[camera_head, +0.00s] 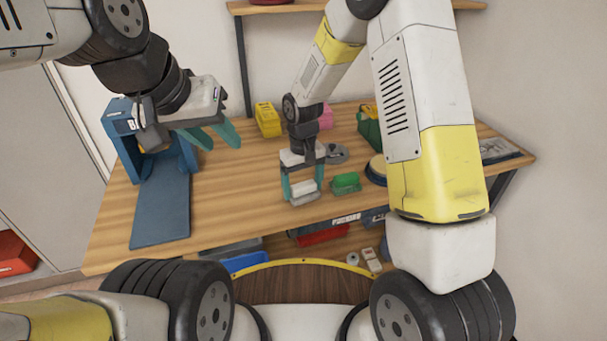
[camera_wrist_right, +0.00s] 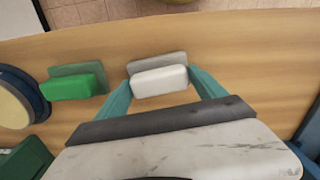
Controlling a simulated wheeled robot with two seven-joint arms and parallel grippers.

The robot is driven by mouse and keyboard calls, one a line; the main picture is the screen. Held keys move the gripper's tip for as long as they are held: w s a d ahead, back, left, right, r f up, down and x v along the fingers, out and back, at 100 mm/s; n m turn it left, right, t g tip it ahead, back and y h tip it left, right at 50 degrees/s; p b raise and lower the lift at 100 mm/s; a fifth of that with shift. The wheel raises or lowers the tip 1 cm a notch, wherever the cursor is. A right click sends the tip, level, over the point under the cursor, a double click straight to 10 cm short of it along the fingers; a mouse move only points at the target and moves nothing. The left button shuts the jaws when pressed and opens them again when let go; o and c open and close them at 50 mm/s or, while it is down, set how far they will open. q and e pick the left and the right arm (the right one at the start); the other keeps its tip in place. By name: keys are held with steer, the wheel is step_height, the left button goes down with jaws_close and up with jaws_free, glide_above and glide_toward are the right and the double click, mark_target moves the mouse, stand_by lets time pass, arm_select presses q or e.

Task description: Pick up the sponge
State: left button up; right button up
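A sponge-like block (camera_head: 303,188), white on top with a grey layer, lies near the table's front edge. It also shows in the right wrist view (camera_wrist_right: 158,82). A similar green block (camera_head: 345,181) lies just to its right; in the right wrist view it is at the left (camera_wrist_right: 73,86). My right gripper (camera_head: 303,184) is low over the white block, with one teal finger on each side of it. The fingers are spread and very close to its ends; firm contact does not show. My left gripper (camera_head: 213,136) is open and empty above the table's left part.
A blue stand (camera_head: 160,205) is at the table's left. A yellow box (camera_head: 267,119), a pink item (camera_head: 326,117) and a grey tape-like item (camera_head: 337,153) are behind my right gripper. A round yellow-topped item (camera_head: 377,166) is at the right. The wooden table (camera_head: 240,180) is clear centre-left.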

mark_target(304, 185)
steer(key=c, duration=0.7)
steer(key=shift+r, duration=0.5)
steer(key=r, duration=0.2)
steer(key=shift+s+d+r, duration=0.1)
steer(key=shift+s+r, duration=0.2)
steer(key=shift+r, duration=0.1)
steer(key=s+d, duration=0.2)
steer(key=s, duration=0.5)
steer(key=s+d+r, duration=0.1)
steer(key=s+d, duration=0.1)
steer(key=s, duration=0.5)
steer(key=shift+s+d, duration=0.3)
steer(key=shift+d, duration=0.05)
steer(key=shift+r, duration=0.1)
